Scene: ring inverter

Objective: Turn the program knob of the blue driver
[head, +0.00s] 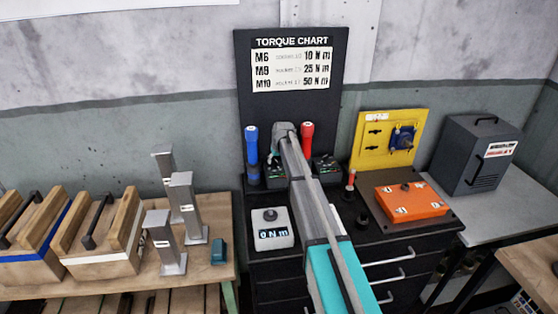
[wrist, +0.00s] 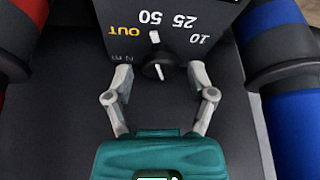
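The blue driver (head: 251,146) stands upright in the head view, left of my arm. Its blue body shows at the right edge of the wrist view (wrist: 293,120). A black program knob (wrist: 158,65) with white marks sits on a dark box face (wrist: 188,50) in the wrist view. The face reads "OUT", "50", "25", "10" and "N m", mostly upside down. My gripper (wrist: 161,78) is open, with one finger on each side of the knob and a visible gap to both. My arm hides the knob in the head view.
The red driver (head: 307,138) stands right of my arm. A white "0 N m" meter (head: 272,236) is on the dark cabinet top. An orange box (head: 411,205) and yellow panel (head: 370,150) are to the right. Metal posts (head: 183,205) stand on the left bench.

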